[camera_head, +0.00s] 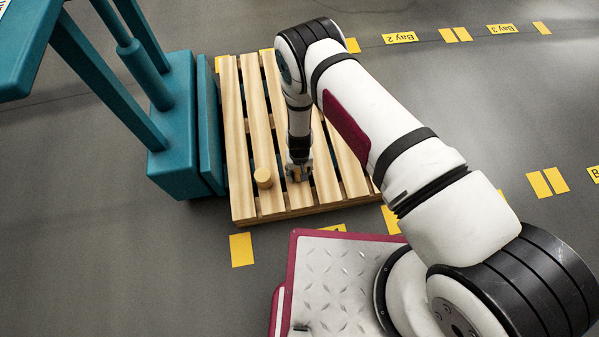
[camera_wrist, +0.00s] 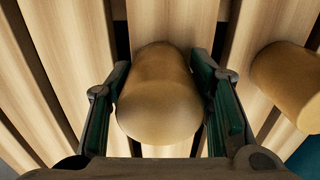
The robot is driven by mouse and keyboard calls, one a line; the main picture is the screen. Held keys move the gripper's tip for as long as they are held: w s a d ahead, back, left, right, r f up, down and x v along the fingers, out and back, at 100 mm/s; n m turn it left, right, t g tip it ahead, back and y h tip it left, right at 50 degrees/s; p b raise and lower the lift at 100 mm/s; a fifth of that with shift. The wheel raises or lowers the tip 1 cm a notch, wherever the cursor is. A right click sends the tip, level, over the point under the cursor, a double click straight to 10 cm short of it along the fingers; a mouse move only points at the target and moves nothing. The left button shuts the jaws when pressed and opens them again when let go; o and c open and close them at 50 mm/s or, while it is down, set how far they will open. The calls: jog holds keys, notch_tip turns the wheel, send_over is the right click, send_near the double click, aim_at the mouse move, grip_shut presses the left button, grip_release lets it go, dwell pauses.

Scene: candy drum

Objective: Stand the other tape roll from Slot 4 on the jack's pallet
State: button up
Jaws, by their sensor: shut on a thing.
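The wooden pallet (camera_head: 265,212) lies beside the teal jack (camera_head: 185,150) in the head view. One tan tape roll (camera_head: 263,178) stands on the pallet's near left part; it also shows at the right of the wrist view (camera_wrist: 288,82). My gripper (camera_head: 298,172) is low over the pallet, to the right of that roll. In the wrist view, my gripper (camera_wrist: 162,100) is shut on a second tan tape roll (camera_wrist: 158,95), with a green-padded finger on each side. This held roll is at or just above the slats; its underside is hidden.
Pallet slats (camera_wrist: 60,40) with dark gaps lie under the gripper. The jack's teal mast and bars rise at the pallet's left edge. Yellow floor marks (camera_head: 241,249) and bay labels (camera_head: 399,38) surround the pallet. The pallet's far left part looks bare.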

jog(key=shift+f, duration=0.1)
jog(key=o, duration=1.2)
jog(key=shift+o, duration=0.2)
notch_tip(320, 180, up, 12)
jog(key=p, duration=0.4)
